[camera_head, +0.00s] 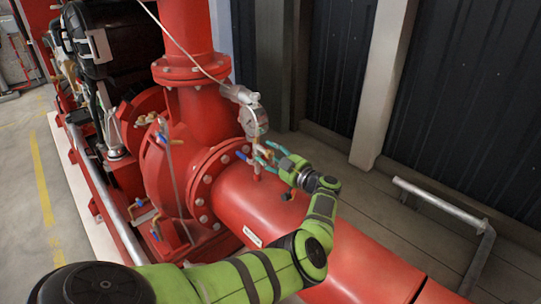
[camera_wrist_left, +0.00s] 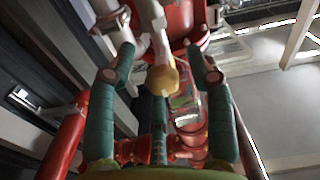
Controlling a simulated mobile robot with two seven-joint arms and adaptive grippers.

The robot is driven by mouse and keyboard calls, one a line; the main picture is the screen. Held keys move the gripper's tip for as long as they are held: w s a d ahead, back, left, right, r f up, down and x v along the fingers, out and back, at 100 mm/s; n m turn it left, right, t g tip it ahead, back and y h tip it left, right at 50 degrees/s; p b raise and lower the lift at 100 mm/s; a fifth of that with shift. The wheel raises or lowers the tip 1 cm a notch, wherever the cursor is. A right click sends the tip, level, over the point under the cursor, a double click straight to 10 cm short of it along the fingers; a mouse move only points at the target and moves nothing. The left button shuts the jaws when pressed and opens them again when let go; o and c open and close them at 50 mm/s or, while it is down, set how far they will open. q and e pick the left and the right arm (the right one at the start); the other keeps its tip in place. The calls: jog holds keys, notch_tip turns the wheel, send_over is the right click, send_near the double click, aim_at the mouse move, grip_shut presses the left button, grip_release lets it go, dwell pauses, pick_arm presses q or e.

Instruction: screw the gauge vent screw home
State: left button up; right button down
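The pressure gauge (camera_head: 253,120) stands on a thin pipe above the red discharge pipe (camera_head: 262,205). My left gripper (camera_head: 257,152) is at the small fittings just below the gauge. My right gripper is not in view.
The red pump casing (camera_head: 168,165) with flange bolts stands left of the gauge. A thin cable (camera_head: 180,45) runs down to the gauge top. A metal rail (camera_head: 440,202) stands at the right by the dark wall. Floor at the left is clear.

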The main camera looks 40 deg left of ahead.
pick_arm(q)
jog(key=d, duration=0.7)
jog(key=shift+s+d, duration=0.2)
jog(key=shift+s, duration=0.15)
jog(key=shift+d, duration=0.1)
